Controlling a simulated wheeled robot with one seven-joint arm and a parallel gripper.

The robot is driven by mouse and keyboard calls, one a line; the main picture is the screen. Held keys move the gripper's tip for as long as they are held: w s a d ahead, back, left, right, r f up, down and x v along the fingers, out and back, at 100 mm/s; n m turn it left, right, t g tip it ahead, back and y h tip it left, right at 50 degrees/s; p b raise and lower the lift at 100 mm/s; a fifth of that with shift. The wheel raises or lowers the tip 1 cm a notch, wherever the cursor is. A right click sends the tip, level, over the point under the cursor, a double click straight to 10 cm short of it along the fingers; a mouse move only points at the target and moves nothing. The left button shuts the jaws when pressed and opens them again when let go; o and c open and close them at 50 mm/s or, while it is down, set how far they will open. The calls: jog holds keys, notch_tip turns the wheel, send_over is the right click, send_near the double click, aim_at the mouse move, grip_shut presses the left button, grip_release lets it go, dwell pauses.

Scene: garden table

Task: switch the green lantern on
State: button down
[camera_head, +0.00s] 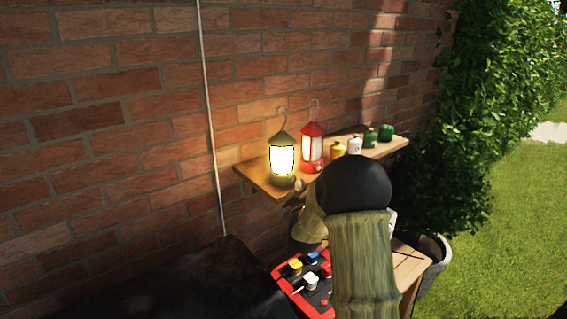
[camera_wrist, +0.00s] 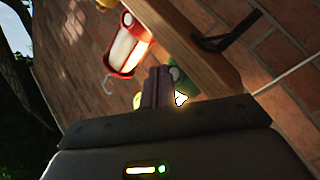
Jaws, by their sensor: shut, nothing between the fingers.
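The green lantern (camera_head: 282,160) stands upright at the left end of the wall shelf, its glass glowing bright yellow-white. In the wrist view, a green part of it (camera_wrist: 178,75) shows just behind my fingers, with a bright glow beside it; the rest is hidden. My gripper (camera_wrist: 158,75) is shut and empty, its fingertips close to the lantern's base. I cannot tell whether they touch it. In the head view, my arm hides most of the gripper.
The wooden shelf (camera_head: 258,181) also holds a red lantern (camera_head: 312,148), unlit, right beside the green one. A yellow, a white and two green small items stand farther right. Below is a red tray (camera_head: 280,273) with several small objects. A brick wall is behind.

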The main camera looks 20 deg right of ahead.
jog(key=s+d+b, duration=0.2)
jog(key=s+d, duration=0.1)
jog(key=s, duration=0.2)
jog(key=shift+b, duration=0.4)
dwell(0.4)
jog(key=s+a+f+m+g+y, duration=0.1)
jog(key=s+a+f+g, duration=0.3)
jog(key=s, duration=0.2)
jog(key=s+a+f+m+g+y, duration=0.2)
jog(key=s+a+f+g, duration=0.2)
jog(key=s, duration=0.3)
jog(key=s+a+f+m+g+y, duration=0.1)
jog(key=s+a+f+m+g, duration=0.1)
jog(key=s, duration=0.5)
jog(key=shift+s+a+f+g+y, duration=0.1)
jog(key=shift+a+f+g+y, duration=0.2)
jog(key=shift+a+f+g, duration=0.75)
jog(key=s+a+f+m+g, duration=0.1)
jog(key=s+a+g, duration=0.1)
jog(key=s, duration=0.7)
jog(key=shift+s+f+m+g, duration=0.3)
jog(key=shift+f+m+g, duration=0.1)
jog(key=shift+g, duration=0.35)
